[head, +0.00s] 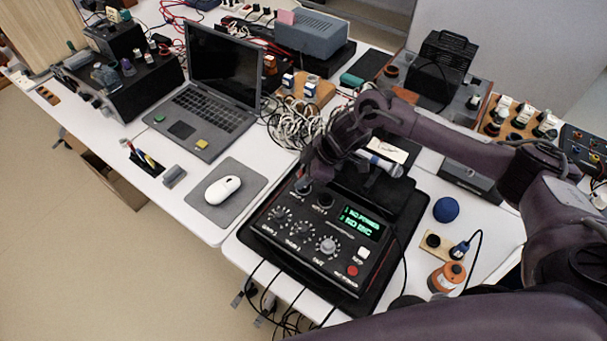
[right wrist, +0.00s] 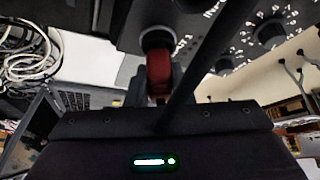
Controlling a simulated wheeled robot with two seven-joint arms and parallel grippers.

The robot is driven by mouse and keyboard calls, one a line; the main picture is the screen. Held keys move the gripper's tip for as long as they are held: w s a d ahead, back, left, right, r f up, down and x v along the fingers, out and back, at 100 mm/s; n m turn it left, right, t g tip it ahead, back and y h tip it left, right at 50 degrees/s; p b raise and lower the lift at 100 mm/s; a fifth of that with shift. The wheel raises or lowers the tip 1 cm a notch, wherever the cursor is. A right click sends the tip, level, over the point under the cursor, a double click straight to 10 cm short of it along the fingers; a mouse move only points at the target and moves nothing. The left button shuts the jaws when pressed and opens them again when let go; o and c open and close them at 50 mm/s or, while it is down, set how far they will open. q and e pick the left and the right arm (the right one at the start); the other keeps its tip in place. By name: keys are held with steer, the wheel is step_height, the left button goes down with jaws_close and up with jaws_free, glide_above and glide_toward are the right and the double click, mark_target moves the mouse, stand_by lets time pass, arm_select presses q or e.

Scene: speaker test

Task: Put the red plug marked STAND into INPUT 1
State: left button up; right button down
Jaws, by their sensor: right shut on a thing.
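The black device (head: 315,243) with knobs and a lit green display sits on a black mat on the table. Two round sockets are at its back left; the far left one (head: 303,188) is beside my right gripper (head: 318,172), and the other (head: 325,201) looks empty. In the right wrist view my gripper (right wrist: 160,92) is shut on a red plug (right wrist: 159,70). The plug's far end is at a dark round socket ring (right wrist: 157,38) on the panel. I cannot tell how deep it is in. Its marking is hidden. My left gripper is not in view.
A silver microphone (head: 380,164) lies behind the device. A tangle of white cable (head: 293,122) and a laptop (head: 222,75) are to the left. A dark cable crosses the wrist view.

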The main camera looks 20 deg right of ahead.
steer(key=shift+f, duration=0.25)
stand_by(0.4)
steer(key=c, duration=1.2)
jaws_free()
steer(key=b+v, duration=0.1)
steer(key=v, duration=0.6)
steer(key=shift+s+d+r, duration=0.1)
steer(key=shift+d+r, duration=0.05)
steer(key=shift+r, duration=0.2)
